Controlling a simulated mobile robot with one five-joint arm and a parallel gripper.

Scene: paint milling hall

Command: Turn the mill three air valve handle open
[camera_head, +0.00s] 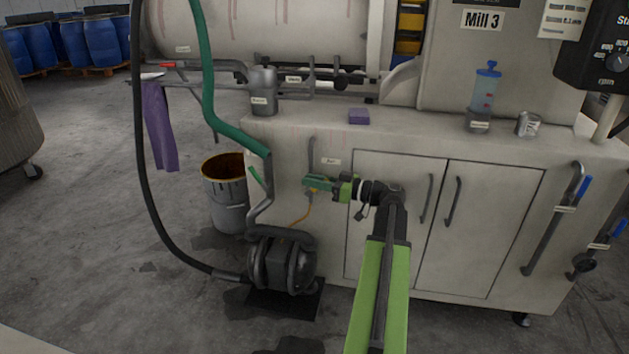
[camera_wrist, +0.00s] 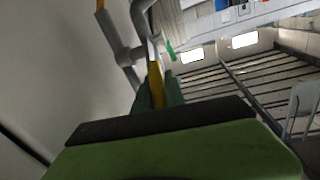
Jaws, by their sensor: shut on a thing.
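The Mill 3 cabinet (camera_head: 281,190) carries a grey air pipe (camera_head: 311,152) on its left front, beside a small label that seems to read Air (camera_head: 331,161). My gripper (camera_head: 313,185) reaches leftward to the valve at the pipe's lower end. It is shut on a yellow handle, which shows between the green fingers in the wrist view (camera_wrist: 156,85). In the head view the fingers hide most of the handle and valve. A grey pipe fitting (camera_wrist: 128,55) lies just beyond the fingertips. An orange hose (camera_head: 302,212) hangs below the valve.
A green lever (camera_head: 257,178) sits on a pipe left of my gripper. A black pump (camera_head: 283,266) and a grey bucket (camera_head: 227,200) stand below and left. A black hose (camera_head: 147,205) curves to the pump. Blue-handled levers (camera_head: 584,188) are at the right.

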